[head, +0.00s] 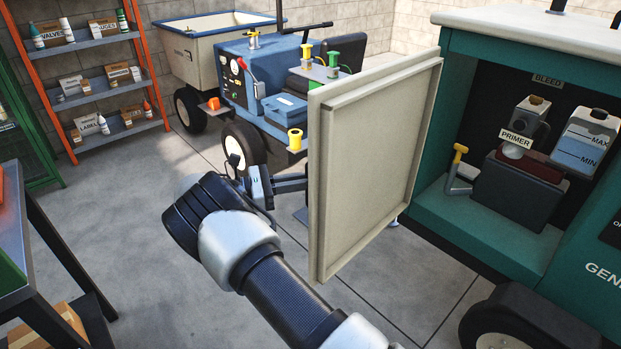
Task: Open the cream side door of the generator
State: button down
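The cream side door (378,165) of the teal generator (490,58) stands swung wide out from the body. Its rimmed inner face is toward me. Its outer face and any handle there are hidden. The bay behind it is exposed, with a PRIMER label (516,139), a dark block, a yellow-tipped lever (457,165) and a bottle marked MAX and MIN (585,140). My gripper (292,184) is at the door's free left edge, and its fingertips pass out of sight behind the door. I cannot tell whether they touch or hold anything.
A blue tow vehicle (262,85) with a cream cart (205,50) stands behind the door. An orange shelf rack (92,40) is at the back left. A dark-framed table (40,235) and a cardboard box (58,328) are at the near left. Floor between is clear.

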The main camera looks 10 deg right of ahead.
dwell(0.4)
jog(key=c, duration=2.1)
grip_release()
jog(key=shift+a, duration=0.1)
jog(key=shift+s+a, duration=0.25)
jog(key=shift+a, duration=1.7)
jog(key=shift+s+a, duration=0.25)
jog(key=shift+a, duration=1.75)
jog(key=shift+s+a, duration=0.25)
jog(key=shift+a, duration=1.7)
jog(key=shift+s, duration=0.1)
